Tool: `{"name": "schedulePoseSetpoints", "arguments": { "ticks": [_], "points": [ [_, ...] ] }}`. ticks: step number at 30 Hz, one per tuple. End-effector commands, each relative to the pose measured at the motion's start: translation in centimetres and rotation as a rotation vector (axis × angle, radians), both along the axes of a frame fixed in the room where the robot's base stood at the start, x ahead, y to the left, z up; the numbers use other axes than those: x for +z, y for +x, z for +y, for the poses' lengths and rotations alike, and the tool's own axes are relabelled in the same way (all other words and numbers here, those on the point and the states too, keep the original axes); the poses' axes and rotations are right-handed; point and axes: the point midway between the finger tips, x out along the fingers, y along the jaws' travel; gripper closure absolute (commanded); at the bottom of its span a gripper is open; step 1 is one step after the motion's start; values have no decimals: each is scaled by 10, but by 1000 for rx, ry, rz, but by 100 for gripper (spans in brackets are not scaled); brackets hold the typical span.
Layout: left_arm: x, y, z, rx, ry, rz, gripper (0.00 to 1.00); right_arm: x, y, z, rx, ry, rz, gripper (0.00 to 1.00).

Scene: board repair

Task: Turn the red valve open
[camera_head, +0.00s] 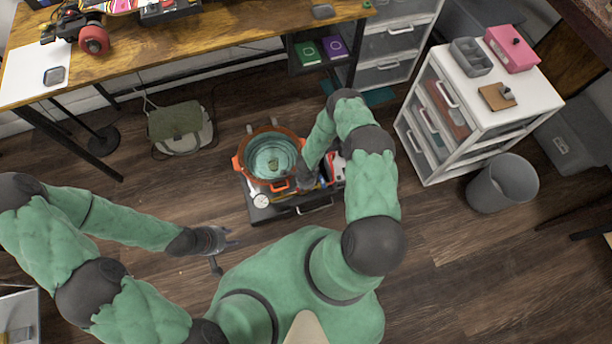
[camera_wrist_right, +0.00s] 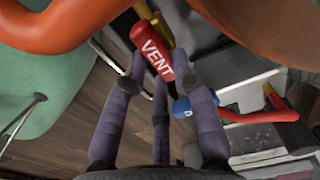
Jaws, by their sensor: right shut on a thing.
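The red valve handle (camera_wrist_right: 152,48), printed VENT in white, shows in the right wrist view between the fingers of my right gripper (camera_wrist_right: 158,72). The gripper is shut on it, with the fingers on both sides of the lower part of the handle. In the head view my right gripper (camera_head: 306,181) reaches down beside the orange pot (camera_head: 239,163), and my own arm partly hides that spot. How far the valve is turned cannot be told. My left gripper (camera_head: 226,252) is empty above the floor, with its fingers spread.
A second red handle (camera_wrist_right: 260,114) and a blue knob (camera_wrist_right: 182,107) lie close to my right fingers. The pot's orange rim (camera_wrist_right: 50,30) is close by. A white drawer unit (camera_head: 470,130) and a grey bin (camera_head: 503,185) stand to the right. Floor around my left gripper is clear.

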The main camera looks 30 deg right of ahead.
Motion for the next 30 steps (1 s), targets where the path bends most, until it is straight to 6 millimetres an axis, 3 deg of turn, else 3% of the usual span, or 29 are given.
{"name": "schedulePoseSetpoints", "arguments": {
  "ticks": [10, 11, 13, 24, 30],
  "points": [
    [0, 0, 0, 0, 0, 0, 60, 0, 0, 1, 6, 1, 0, 100],
    [0, 0, 0, 0, 0, 0, 60, 0, 0, 1, 6, 1, 0, 70],
    [0, 0, 0, 0, 0, 0, 60, 0, 0, 1, 5, 1, 0, 50],
    [0, 0, 0, 0, 0, 0, 60, 1, 0, 0, 4, 0, 0, 48],
    [0, 0, 0, 0, 0, 0, 60, 16, 1, -1, 4, 0, -1, 48]
  ]
}}
